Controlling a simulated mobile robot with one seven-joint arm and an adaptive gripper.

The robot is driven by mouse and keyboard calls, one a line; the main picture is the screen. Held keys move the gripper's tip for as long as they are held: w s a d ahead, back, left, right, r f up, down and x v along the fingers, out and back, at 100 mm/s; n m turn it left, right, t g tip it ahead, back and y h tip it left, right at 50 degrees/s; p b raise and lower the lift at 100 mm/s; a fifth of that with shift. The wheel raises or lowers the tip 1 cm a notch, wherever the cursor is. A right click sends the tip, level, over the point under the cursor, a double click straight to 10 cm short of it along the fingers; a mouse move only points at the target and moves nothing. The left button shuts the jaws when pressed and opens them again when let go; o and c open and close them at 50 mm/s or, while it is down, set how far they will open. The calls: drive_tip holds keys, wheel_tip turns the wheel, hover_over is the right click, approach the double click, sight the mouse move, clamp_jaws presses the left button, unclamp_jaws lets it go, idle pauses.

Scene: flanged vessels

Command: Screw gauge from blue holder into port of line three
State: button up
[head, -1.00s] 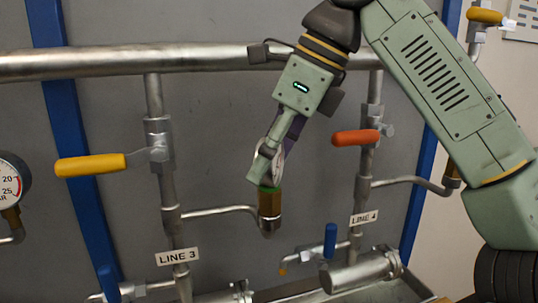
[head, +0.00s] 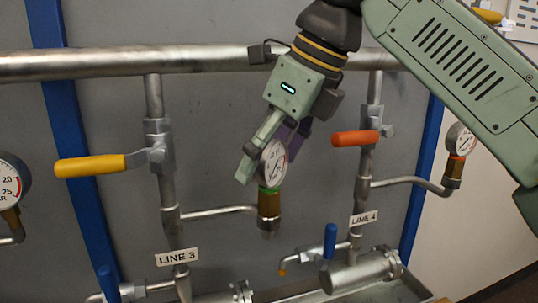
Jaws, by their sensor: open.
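The gauge (head: 273,164) has a white round dial and a green band at its base. It stands upright on the brass port fitting (head: 269,205) at the end of the side pipe of line three, above the "LINE 3" label (head: 178,257). My gripper (head: 262,160) is open beside the gauge, with one green finger to the left of the dial and a dark finger partly hidden behind it. Whether a finger touches the gauge I cannot tell. The blue holder does not show in this view.
A yellow-handled valve (head: 92,166) sits left on line three. An orange-handled valve (head: 356,138) and another gauge (head: 461,140) belong to line four, right of my gripper. A thick horizontal pipe (head: 130,62) crosses above. Blue-handled valves (head: 330,240) sit below.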

drive_tip(key=v, duration=0.7)
drive_tip(key=shift+s+r, duration=0.1)
drive_tip(key=shift+r, duration=0.15)
drive_tip(key=shift+c, duration=0.2)
